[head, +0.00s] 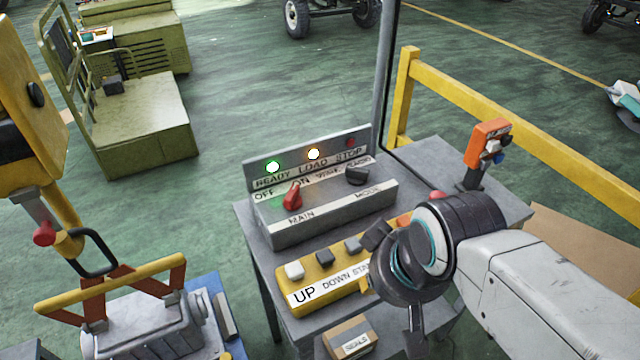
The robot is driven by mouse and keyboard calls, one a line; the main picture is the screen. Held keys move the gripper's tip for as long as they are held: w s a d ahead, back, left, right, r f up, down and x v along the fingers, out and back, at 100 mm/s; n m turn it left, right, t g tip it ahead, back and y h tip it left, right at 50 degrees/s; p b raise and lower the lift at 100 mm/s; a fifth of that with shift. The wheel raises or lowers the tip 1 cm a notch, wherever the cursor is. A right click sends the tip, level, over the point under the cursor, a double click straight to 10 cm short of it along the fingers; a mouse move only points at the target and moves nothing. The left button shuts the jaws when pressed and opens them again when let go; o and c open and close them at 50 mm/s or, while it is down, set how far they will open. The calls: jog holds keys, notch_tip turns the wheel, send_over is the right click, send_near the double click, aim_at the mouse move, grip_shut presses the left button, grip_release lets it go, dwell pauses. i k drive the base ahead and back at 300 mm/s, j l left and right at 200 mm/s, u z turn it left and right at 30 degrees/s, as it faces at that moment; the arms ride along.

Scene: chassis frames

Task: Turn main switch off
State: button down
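The main switch (292,196) is a red knob on the sloped face of the grey control box (330,215), above the label MAIN. Its upper end leans up and right toward the ON mark; the OFF mark is to its left. The red STOP lamp (351,143) looks dark. My gripper (388,285) is at the right of the yellow button box, apart from the main switch, to its right and nearer me. I cannot tell how far its fingers are parted.
A black mode knob (358,176) is right of the main switch. The yellow button box (318,288) with UP and DOWN buttons sits in front. An orange handheld device (488,142) stands at the right. A grey pole (386,75) rises behind.

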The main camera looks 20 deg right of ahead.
aim_at(292, 201)
jog(key=i+l+u, duration=0.1)
jog(key=u, duration=0.3)
jog(key=l+u, duration=0.6)
jog(key=u, duration=0.15)
